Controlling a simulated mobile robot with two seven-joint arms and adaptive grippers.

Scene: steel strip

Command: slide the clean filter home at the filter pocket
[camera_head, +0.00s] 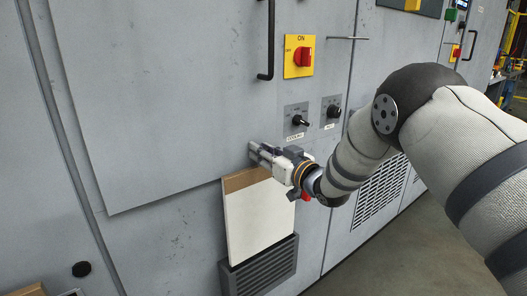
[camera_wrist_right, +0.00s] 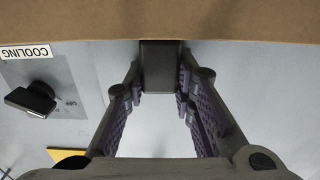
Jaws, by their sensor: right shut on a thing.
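The clean filter (camera_head: 258,220) is a flat white panel with a brown top edge, standing upright against the grey cabinet front. Its lower edge meets the top of a dark louvred housing (camera_head: 262,273), which looks like the filter pocket; how deep it sits inside cannot be told. My right gripper (camera_head: 262,155) is at the filter's top edge. In the right wrist view the brown edge (camera_wrist_right: 200,20) spans the top, and the fingers (camera_wrist_right: 162,85) are closed around a dark tab (camera_wrist_right: 158,65) on it. My left gripper is not in view.
Above are a red switch on a yellow plate (camera_head: 301,57), two black knobs (camera_head: 298,120) (camera_head: 332,112) and a black door handle (camera_head: 266,40). A COOLING knob (camera_wrist_right: 32,99) is left in the wrist view. A vent grille (camera_head: 380,193) and open floor (camera_head: 400,255) lie to the right.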

